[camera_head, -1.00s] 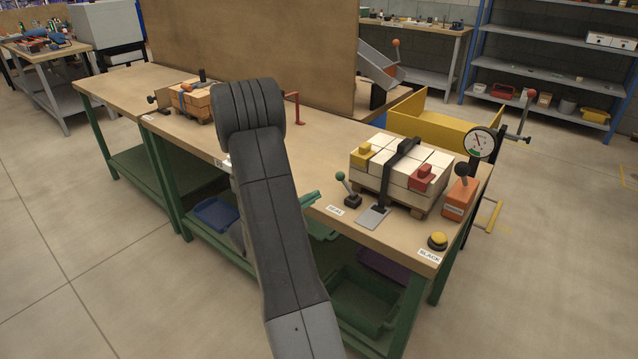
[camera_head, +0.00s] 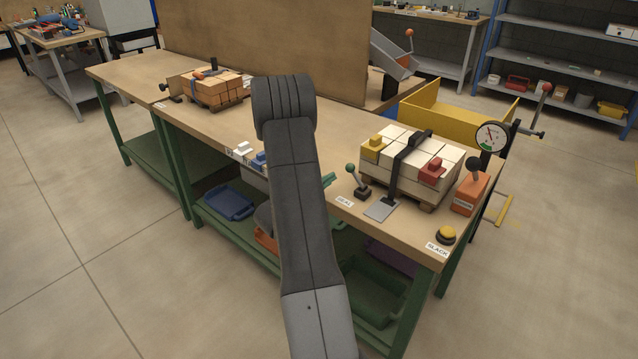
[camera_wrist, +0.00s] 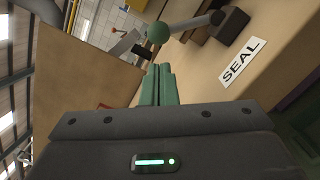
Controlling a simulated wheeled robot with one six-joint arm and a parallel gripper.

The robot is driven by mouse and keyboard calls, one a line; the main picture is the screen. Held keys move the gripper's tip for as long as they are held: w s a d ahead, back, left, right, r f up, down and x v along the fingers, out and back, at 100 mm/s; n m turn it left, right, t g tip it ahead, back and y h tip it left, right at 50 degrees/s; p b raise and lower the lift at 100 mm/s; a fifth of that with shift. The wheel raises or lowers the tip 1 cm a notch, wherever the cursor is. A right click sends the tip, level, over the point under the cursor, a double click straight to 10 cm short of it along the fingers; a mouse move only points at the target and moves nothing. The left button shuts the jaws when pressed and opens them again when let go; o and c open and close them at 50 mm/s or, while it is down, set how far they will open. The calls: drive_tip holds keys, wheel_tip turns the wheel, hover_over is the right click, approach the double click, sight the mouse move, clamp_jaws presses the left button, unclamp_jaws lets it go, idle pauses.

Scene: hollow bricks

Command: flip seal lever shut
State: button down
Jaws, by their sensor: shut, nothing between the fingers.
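The seal lever (camera_head: 356,181) has a green ball knob and a dark base, and stands near the bench's front edge, behind the SEAL label (camera_head: 345,202). Its shaft leans up and to the left. In the wrist view its green knob (camera_wrist: 158,33) is just beyond my fingertips, with the shaft running right to its dark base (camera_wrist: 230,24). My gripper (camera_wrist: 158,68) has green fingers that are shut and empty. In the head view only my gripper's green fingertips (camera_head: 329,180) show beside my arm, left of the knob. I cannot tell whether they touch it.
Right of the lever a pallet of pale bricks (camera_head: 405,158) carries a black strap, with a grey plate (camera_head: 381,209) in front. A pressure gauge (camera_head: 491,136), an orange box with a lever (camera_head: 470,192) and a yellow button (camera_head: 446,235) are further right.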

sight(356, 177)
drive_tip(key=shift+p+x, duration=0.3)
drive_tip(key=shift+x, duration=1.6)
drive_tip(key=shift+b, duration=0.5)
drive_tip(key=shift+d+r+m+b, duration=0.1)
drive_tip(key=shift+d+m+b, duration=0.05)
drive_tip(key=shift+m+b, duration=0.15)
